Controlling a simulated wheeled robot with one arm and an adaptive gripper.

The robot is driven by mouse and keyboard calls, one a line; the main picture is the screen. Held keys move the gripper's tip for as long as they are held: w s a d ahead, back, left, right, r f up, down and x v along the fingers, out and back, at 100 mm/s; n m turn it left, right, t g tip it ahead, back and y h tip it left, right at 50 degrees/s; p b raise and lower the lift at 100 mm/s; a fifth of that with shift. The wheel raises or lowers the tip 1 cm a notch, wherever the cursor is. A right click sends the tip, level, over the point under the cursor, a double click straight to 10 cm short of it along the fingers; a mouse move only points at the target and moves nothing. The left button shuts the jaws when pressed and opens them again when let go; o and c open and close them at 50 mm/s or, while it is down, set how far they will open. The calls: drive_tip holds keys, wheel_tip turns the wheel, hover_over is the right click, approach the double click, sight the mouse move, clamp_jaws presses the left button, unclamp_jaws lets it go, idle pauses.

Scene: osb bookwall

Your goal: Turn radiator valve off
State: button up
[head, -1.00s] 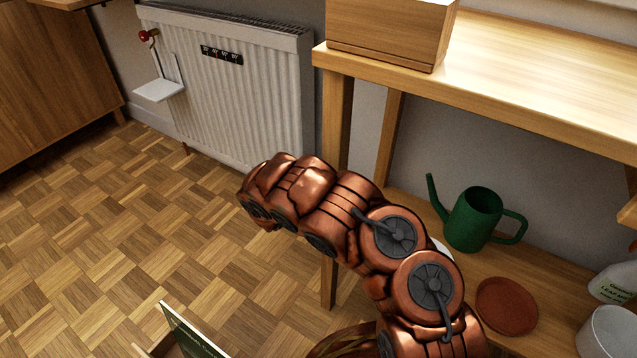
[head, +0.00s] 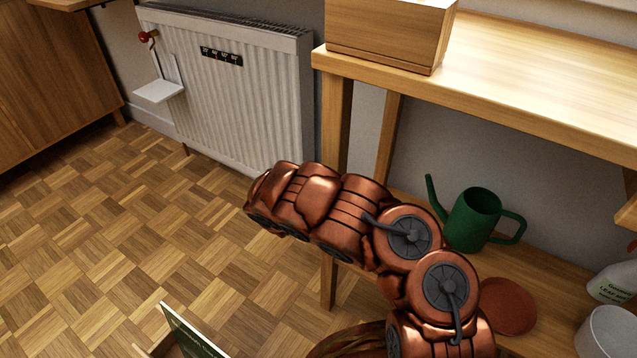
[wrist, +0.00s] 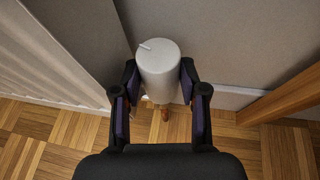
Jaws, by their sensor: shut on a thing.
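In the wrist view, a white, rounded radiator valve knob (wrist: 159,68) stands upright between the fingers of my gripper (wrist: 158,85). My gripper is shut on the knob, with a dark finger pad on each side. In the head view my arm hides the valve and my gripper.
A wooden bench (head: 520,105) stands right of the radiator, with a wooden box (head: 385,35) on top. A green watering can (head: 472,218) is on its lower shelf. A red knob (head: 145,37) and small white shelf (head: 159,91) are at the radiator's left. Parquet floor is open at left.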

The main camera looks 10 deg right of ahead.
drive_tip(key=shift+w+a+r+n+t+y, duration=0.15)
drive_tip(key=shift+r+n+t+y, duration=0.1)
drive_tip(key=shift+n+t+y, duration=0.35)
drive_tip(key=shift+f+n+y, duration=0.2)
drive_tip(key=shift+n+y, duration=0.1)
drive_tip(key=shift+n, duration=0.1)
drive_tip(key=o, duration=0.9)
drive_tip(key=shift+c, duration=0.2)
drive_tip(key=shift+s, duration=0.3)
drive_tip(key=v, duration=1.1)
drive_tip(key=shift+s+r, duration=0.25)
drive_tip(key=shift+a, duration=0.15)
